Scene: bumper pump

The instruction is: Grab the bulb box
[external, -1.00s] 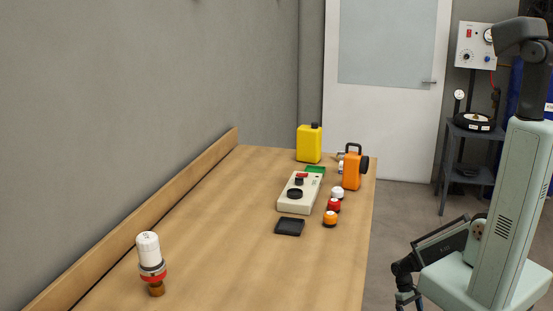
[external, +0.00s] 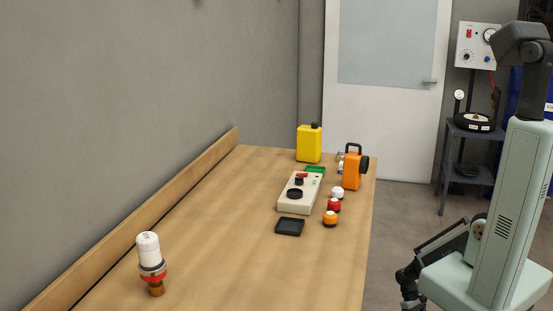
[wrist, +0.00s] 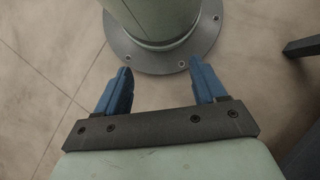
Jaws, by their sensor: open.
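My gripper (wrist: 160,68) shows in the wrist view with its two blue fingers apart and nothing between them, above the tiled floor. In the external view my arm hangs low to the right of the table, and its end is mostly cut off by the bottom edge. I cannot tell for sure which thing is the bulb box. A beige box (external: 296,203) with a black dial and a red part lies on the table, well apart from my gripper. A black shallow tray (external: 289,228) lies in front of it and a green piece (external: 316,169) behind it.
The wooden table (external: 215,240) has free room at its middle and front. A white-topped beacon (external: 148,246) stands front left. Small white (external: 337,193), red (external: 333,205) and orange (external: 330,218) pieces line the right side. An orange device (external: 352,172) and yellow canister (external: 309,144) stand behind.

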